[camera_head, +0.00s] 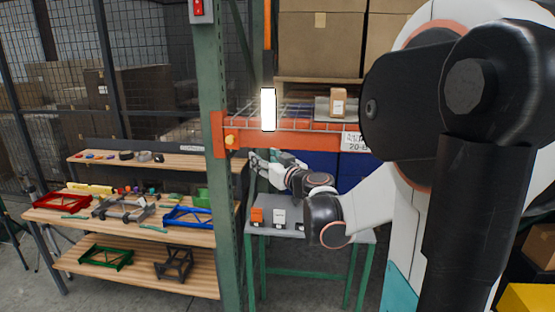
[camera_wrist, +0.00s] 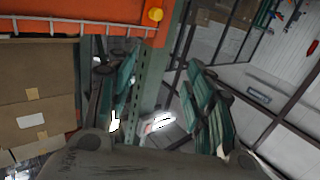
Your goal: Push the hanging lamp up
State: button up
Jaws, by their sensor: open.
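The hanging lamp (camera_head: 268,108) is a bright white upright block below a black and orange vertical piece, in front of the orange shelf beam in the head view. My gripper (camera_head: 268,162) is below the lamp, with a visible gap between them in the picture; the depth between them is hard to judge. In the wrist view the two green-and-dark fingers of my gripper (camera_wrist: 162,105) stand well apart. A bright white patch shows low between them; I cannot tell whether it is the lamp. No held object is visible.
A green rack post (camera_head: 213,150) stands just left of my gripper. The orange beam (camera_head: 300,138) and wire shelf are close behind the lamp, with cardboard boxes (camera_head: 320,45) above. A grey table (camera_head: 290,228) with small items stands below; wooden shelves (camera_head: 130,160) are at left.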

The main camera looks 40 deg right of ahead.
jog(key=shift+w+a+f+y+b, duration=0.15)
jog(key=shift+w+a+f+y, duration=0.1)
jog(key=shift+a, duration=0.4)
jog(key=shift+w+a+f+y+b, duration=0.15)
jog(key=shift+w+a+f+y, duration=0.1)
jog(key=shift+a, duration=0.35)
